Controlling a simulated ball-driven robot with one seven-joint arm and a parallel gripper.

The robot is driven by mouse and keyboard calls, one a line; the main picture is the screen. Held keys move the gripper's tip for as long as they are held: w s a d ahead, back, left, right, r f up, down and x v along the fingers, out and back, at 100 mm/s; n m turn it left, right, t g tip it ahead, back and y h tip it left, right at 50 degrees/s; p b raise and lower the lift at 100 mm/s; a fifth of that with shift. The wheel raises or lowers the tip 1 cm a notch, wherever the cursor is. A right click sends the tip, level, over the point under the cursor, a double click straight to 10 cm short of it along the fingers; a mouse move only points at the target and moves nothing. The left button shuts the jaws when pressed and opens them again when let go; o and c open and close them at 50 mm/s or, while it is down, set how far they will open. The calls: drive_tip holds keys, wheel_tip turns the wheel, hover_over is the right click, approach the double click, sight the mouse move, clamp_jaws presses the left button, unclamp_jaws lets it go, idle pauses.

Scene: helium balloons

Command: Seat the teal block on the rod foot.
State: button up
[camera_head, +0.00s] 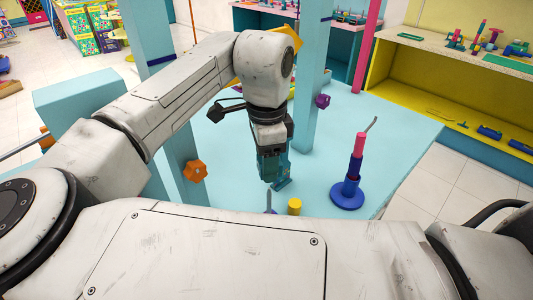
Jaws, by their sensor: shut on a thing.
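My gripper (275,178) points down at the end of my arm, over the light blue surface in the middle of the view. It is shut on the teal block (282,184), of which only a small part shows at the fingertips. A round blue foot (347,198) stands to the right, apart from my gripper. An upright stack of blue and pink pieces (356,158) rises from it, with a bent grey rod tip on top. A short grey rod (268,201) shows just below my gripper; its lower end is hidden behind my body.
A yellow cylinder (294,206) stands near the grey rod. A light blue post (312,80) rises behind my gripper, with a purple knob (322,101). An orange knob (195,171) is on the left. A yellow shelf (440,95) with toys stands at the right. The surface right of my gripper is mostly clear.

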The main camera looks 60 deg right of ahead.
drive_tip(key=shift+f+b, duration=0.65)
drive_tip(key=shift+f, duration=1.35)
drive_tip(key=shift+p, duration=0.7)
drive_tip(key=shift+f+b, duration=3.05)
drive_tip(key=shift+f, duration=2)
drive_tip(key=shift+r, duration=0.1)
